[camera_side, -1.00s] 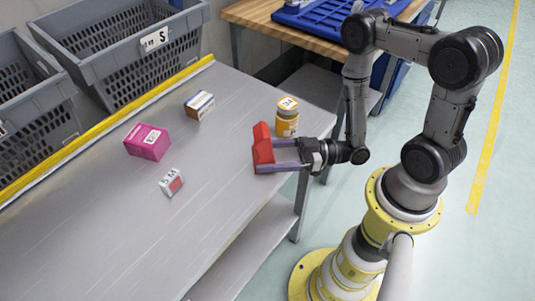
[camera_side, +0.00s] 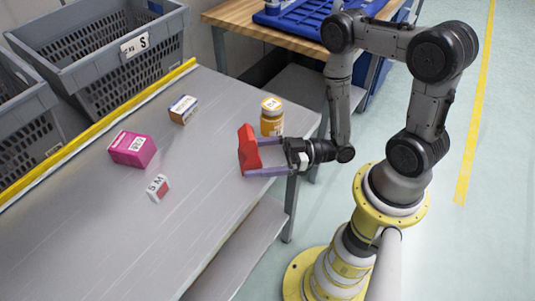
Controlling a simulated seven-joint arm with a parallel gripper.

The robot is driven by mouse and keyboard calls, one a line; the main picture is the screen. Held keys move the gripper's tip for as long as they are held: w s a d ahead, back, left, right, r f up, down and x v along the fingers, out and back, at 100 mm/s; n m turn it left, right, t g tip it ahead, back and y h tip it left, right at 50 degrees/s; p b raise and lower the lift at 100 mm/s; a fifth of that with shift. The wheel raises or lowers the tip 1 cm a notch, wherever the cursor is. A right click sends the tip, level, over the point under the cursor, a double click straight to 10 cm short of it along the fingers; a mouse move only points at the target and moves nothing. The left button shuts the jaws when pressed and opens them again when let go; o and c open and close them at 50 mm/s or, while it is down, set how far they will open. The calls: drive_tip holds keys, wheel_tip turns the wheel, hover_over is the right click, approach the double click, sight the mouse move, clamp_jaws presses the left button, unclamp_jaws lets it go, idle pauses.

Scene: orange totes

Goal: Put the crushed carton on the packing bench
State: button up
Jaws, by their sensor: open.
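A red, bent carton (camera_side: 248,148), which looks like the crushed one, stands near the right edge of a grey metal-topped bench (camera_side: 205,215). My gripper (camera_side: 254,158) reaches in from the right, low over the bench top. Its jaws are open, with one finger on the far side of the red carton and one on the near side. Part of the far finger is hidden behind the carton. I cannot tell whether either finger touches it. A wooden-topped bench (camera_side: 232,13) stands at the back; I cannot tell which bench is the packing bench.
An orange-yellow jar (camera_side: 271,118) stands just behind my gripper. A magenta box (camera_side: 132,149), a small white-and-red box (camera_side: 158,188) and a white-and-brown box (camera_side: 184,109) lie farther left. Grey crates (camera_side: 105,60) stand beyond the yellow edge strip (camera_side: 95,132). A blue tray (camera_side: 300,18) covers part of the wooden bench.

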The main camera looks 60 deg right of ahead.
sight(285, 161)
drive_tip(key=shift+d+f, duration=0.1)
drive_tip(key=shift+d, duration=0.05)
drive_tip(key=shift+r+v, duration=0.2)
drive_tip(key=shift+v, duration=3.45)
drive_tip(key=shift+s, duration=0.1)
